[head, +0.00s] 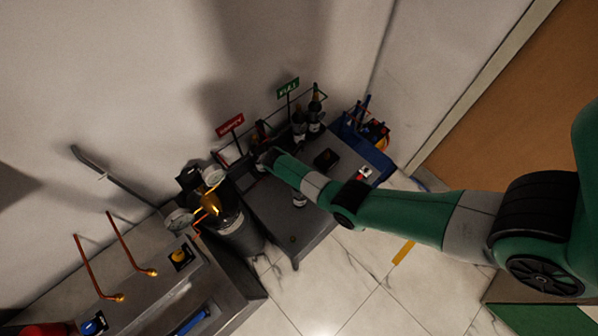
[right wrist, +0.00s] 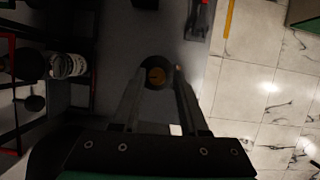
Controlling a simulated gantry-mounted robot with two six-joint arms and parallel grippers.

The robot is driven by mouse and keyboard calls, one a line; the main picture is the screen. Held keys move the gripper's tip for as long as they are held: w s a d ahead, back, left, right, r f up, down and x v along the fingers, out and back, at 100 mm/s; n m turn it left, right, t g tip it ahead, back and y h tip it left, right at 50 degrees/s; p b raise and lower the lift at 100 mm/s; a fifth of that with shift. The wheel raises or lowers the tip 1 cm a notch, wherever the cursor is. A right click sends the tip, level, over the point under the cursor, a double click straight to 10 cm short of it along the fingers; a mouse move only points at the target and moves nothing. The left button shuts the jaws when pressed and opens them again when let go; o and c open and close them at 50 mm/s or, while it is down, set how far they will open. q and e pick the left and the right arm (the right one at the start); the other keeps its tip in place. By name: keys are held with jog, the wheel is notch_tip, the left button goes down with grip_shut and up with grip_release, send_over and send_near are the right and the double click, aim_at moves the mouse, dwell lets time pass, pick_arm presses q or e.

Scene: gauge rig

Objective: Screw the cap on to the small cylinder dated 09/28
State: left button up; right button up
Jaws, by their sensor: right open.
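A small dark cylinder with a brass-coloured top (right wrist: 155,74) stands on the grey bench (head: 265,210), seen from above in the right wrist view. Its pale lower part (head: 299,201) seems to show below my arm in the head view. My right gripper (right wrist: 156,80) is open, with a finger on each side of this cylinder; I cannot tell whether they touch it. Several dark bottle-like cylinders (head: 315,110) stand in the rack at the back. One with a white label (right wrist: 68,66) shows in the right wrist view. No date is readable, and I cannot pick out the cap. My left gripper is out of view.
A red sign (head: 230,125) and a green sign (head: 288,87) rise above the rack. A black block (head: 326,158) and a small red-and-white item (head: 364,173) lie on the bench. A large dark tank with gauges (head: 232,222) stands left. A blue bin (head: 358,128) sits right.

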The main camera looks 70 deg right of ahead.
jog(key=shift+r+n+t+p, duration=0.2)
jog(key=shift+n+t+p, duration=0.1)
jog(key=shift+n+p, duration=0.45)
jog(key=shift+f+n, duration=0.2)
jog(key=shift+n, duration=0.25)
jog(key=shift+r+p, duration=0.15)
jog(key=shift+p, duration=0.2)
jog(key=n+t+p, duration=0.1)
jog(key=n+p, duration=0.1)
jog(key=n, duration=0.1)
jog(key=shift+s+r, duration=0.1)
jog(key=shift+n+t+p, duration=0.5)
jog(key=shift+n+p, duration=0.1)
jog(key=shift+n, duration=0.2)
jog(key=shift+f, duration=0.25)
jog(key=shift+c, duration=0.2)
grip_shut()
